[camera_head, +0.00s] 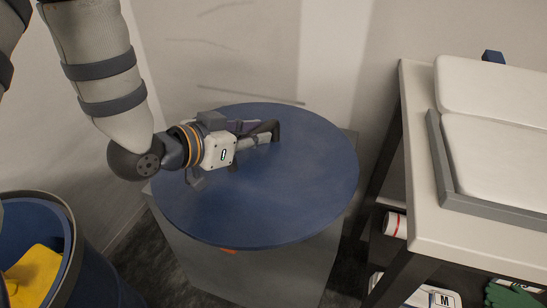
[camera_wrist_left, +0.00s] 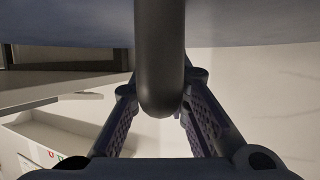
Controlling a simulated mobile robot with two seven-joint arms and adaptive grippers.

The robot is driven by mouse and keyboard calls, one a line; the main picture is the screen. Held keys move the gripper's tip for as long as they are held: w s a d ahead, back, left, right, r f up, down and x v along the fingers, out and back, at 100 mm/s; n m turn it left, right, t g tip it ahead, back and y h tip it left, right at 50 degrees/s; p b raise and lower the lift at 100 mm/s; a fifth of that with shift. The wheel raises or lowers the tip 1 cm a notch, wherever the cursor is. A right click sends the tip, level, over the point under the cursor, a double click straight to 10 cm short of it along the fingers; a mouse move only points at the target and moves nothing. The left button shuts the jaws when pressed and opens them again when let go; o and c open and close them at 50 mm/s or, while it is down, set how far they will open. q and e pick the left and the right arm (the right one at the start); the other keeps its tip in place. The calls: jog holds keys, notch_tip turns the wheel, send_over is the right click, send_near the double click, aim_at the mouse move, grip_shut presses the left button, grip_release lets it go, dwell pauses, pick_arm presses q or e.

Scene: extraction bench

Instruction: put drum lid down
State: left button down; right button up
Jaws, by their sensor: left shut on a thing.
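The drum lid (camera_head: 290,190) is a large round dark blue disc, roughly level, over a grey box-like stand (camera_head: 270,268). I cannot tell whether it touches the stand. Its dark handle (camera_head: 276,131) stands up near the back. My left gripper (camera_head: 262,137) reaches in from the left over the lid and is shut on the handle. In the left wrist view, the handle (camera_wrist_left: 160,70) runs between the two fingers, with the blue lid surface (camera_wrist_left: 250,22) across the top. My right gripper is not in view.
An open blue drum (camera_head: 95,270) with a yellow thing (camera_head: 34,272) inside stands at the lower left. A white-topped bench (camera_head: 425,180) with a grey-edged padded tray is at the right, shelves below it. A wall is close behind the lid. A small orange thing (camera_head: 229,250) shows under the lid's front edge.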

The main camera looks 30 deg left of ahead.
pick_arm(q)
jog(key=w+a+f, duration=0.1)
jog(key=w, duration=0.1)
jog(key=w+f+b, duration=0.1)
jog(key=w, duration=0.1)
jog(key=w+a+f, duration=0.1)
jog(key=w, duration=0.1)
jog(key=shift+w+a, duration=0.1)
jog(key=shift+a, duration=0.2)
jog(key=shift+w+a+f+b, duration=0.45)
jog(key=shift+w+f, duration=0.5)
jog(key=shift+f, duration=0.6)
jog(key=shift+w+a+f+b, duration=0.25)
jog(key=shift+w+f+b, duration=0.35)
jog(key=shift+w+f, duration=0.65)
jog(key=shift+w+a+f+b, duration=0.35)
jog(key=shift+w+f+b, duration=0.25)
jog(key=shift+f, duration=1.2)
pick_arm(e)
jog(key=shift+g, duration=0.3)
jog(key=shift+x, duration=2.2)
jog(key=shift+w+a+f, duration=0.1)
pick_arm(q)
jog(key=shift+f, duration=0.15)
jog(key=c, duration=1.5)
grip_release()
jog(key=shift+s, duration=0.1)
jog(key=shift+c, duration=0.2)
